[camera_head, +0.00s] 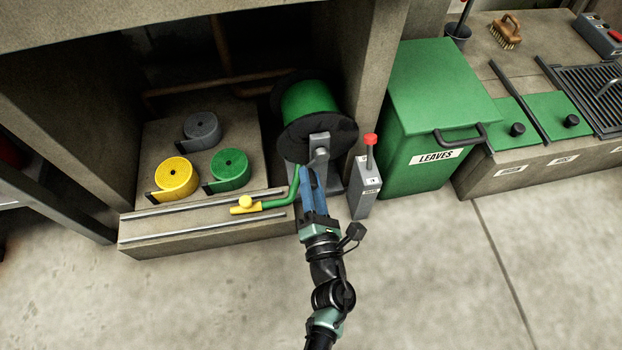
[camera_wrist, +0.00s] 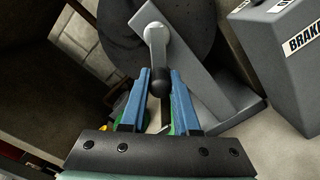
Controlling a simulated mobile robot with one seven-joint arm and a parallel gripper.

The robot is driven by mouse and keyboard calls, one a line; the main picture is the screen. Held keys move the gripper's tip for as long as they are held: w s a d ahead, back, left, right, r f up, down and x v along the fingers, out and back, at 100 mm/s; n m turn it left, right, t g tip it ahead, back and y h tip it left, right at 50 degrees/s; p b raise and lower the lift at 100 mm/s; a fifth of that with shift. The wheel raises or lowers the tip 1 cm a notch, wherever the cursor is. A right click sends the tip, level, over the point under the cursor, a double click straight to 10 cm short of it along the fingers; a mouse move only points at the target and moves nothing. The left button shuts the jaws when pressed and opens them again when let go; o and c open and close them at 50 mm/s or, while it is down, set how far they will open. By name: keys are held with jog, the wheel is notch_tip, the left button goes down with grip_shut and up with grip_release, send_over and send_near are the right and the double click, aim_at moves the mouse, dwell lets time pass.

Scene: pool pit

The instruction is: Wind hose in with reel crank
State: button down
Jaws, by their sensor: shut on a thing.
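The hose reel (camera_head: 306,98) has green hose between two black flanges and sits in the bay under the concrete ledge. Its grey crank arm (camera_wrist: 155,40) points down from the hub and ends in a dark knob (camera_wrist: 159,82). My gripper (camera_wrist: 160,78) is shut on this knob, one blue finger on each side. In the head view my gripper (camera_head: 309,177) reaches up to the reel's front and hides the knob. The free green hose (camera_head: 275,204) runs from the reel to a yellow nozzle (camera_head: 241,205) on the low step.
A grey brake box (camera_head: 364,192) with a red-topped lever stands close right of the reel. A green leaves bin (camera_head: 437,110) is farther right. Yellow, green and grey rolled hoses lie on the step (camera_head: 190,245) at left. The front floor is clear.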

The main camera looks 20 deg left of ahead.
jog(key=shift+r, duration=0.1)
jog(key=shift+s+a+r+m+p, duration=0.25)
jog(key=shift+r+m+p, duration=0.3)
jog(key=shift+m+p, duration=1)
jog(key=shift+s+a+r+m+p, duration=0.1)
jog(key=shift+a+r+m+p, duration=0.35)
jog(key=shift+m+p, duration=1.1)
jog(key=shift+s+a+r+m+p, duration=0.15)
jog(key=shift+r+m+p, duration=0.55)
jog(key=shift+m+p, duration=0.85)
jog(key=shift+d+m, duration=0.1)
jog(key=shift+m, duration=0.35)
jog(key=c, duration=0.7)
grip_release()
jog(key=shift+o, duration=0.2)
jog(key=p+v, duration=0.4)
jog(key=v, duration=0.9)
